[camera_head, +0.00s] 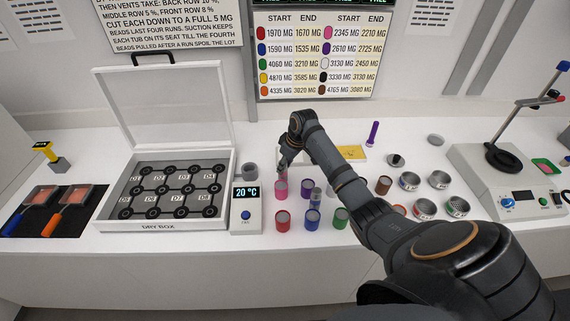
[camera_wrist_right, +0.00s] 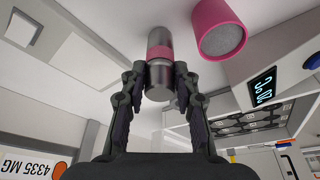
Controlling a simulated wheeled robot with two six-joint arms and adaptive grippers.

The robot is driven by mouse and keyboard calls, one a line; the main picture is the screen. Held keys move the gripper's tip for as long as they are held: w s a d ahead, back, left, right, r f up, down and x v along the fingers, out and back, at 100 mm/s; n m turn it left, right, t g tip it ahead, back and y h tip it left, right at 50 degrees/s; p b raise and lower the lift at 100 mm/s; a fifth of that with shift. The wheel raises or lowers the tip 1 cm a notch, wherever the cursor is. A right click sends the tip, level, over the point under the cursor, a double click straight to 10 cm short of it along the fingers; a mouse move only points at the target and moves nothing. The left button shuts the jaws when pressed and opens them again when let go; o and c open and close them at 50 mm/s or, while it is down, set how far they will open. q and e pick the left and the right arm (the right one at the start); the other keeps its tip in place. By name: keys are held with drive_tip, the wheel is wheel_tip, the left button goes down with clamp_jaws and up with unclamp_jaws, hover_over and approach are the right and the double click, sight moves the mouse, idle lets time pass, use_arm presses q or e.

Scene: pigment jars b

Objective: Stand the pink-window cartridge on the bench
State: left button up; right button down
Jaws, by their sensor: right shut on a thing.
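The pink-window cartridge (camera_wrist_right: 159,43) is a small metallic cylinder with a pink band, seen in the right wrist view. My right gripper (camera_wrist_right: 160,76) is shut on it, one finger on each side. In the head view my right gripper (camera_head: 283,165) points down just behind and above the pink jar (camera_head: 280,188), and the cartridge is mostly hidden there. The pink jar also shows close beside the cartridge in the wrist view (camera_wrist_right: 221,40). I cannot tell whether the cartridge touches the white bench (camera_head: 180,252). My left gripper is not in view.
Several colored jars stand around it, including a purple one (camera_head: 307,187) and a red one (camera_head: 283,219). The open dry box (camera_head: 160,225) and a 20 °C display unit (camera_head: 246,215) are to the left. A yellow tray (camera_head: 350,153) lies behind my arm. A scale (camera_head: 515,205) is at right.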

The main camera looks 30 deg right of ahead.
drive_tip(key=c, duration=1)
unclamp_jaws()
drive_tip(key=shift+r, duration=0.1)
drive_tip(key=shift+d+r, duration=0.15)
drive_tip(key=shift+r, duration=0.25)
drive_tip(key=b+v, duration=0.2)
drive_tip(key=v, duration=0.9)
drive_tip(key=shift+r, duration=0.2)
drive_tip(key=shift+s, duration=0.15)
